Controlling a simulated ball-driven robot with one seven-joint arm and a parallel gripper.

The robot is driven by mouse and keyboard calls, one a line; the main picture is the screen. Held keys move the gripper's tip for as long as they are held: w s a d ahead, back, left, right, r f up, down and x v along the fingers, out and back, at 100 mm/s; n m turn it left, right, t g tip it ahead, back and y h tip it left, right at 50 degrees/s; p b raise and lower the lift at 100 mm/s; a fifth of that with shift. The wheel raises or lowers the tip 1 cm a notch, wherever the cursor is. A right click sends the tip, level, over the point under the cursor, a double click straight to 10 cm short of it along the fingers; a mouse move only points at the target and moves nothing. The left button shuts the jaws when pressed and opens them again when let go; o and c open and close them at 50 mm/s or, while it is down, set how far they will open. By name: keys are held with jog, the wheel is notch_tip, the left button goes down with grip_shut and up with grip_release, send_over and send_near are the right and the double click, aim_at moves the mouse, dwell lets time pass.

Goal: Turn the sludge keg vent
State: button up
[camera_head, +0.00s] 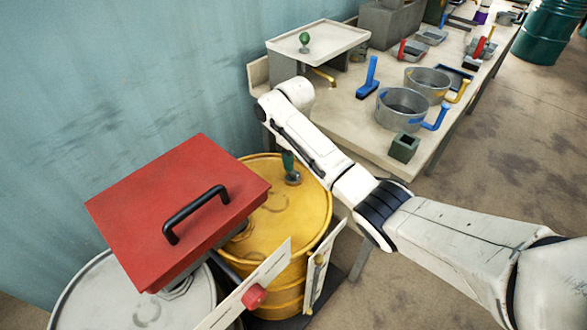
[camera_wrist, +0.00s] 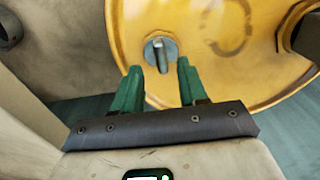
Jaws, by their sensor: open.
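A yellow keg (camera_head: 285,222) stands on the floor by the wall, below the near end of the workbench. On its top is a small grey vent (camera_head: 293,179), a round base with an upright tab, which also shows in the wrist view (camera_wrist: 161,50). My gripper (camera_head: 289,163) is over the keg top at the vent, with its green fingers pointing down. In the wrist view the fingers (camera_wrist: 158,72) are apart, and the vent's tab lies just beyond the gap between their tips. Nothing is held. Whether the fingers touch the vent cannot be told.
A red lid with a black handle (camera_head: 194,215) covers part of the yellow keg, left of the vent. A pale grey drum (camera_head: 95,290) stands beside it. White plates, one with a red knob (camera_head: 253,297), stand in front. The workbench (camera_head: 340,128) holds several pots and tools.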

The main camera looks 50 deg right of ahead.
aim_at(294, 172)
jog(key=shift+f, duration=2.4)
grip_shut()
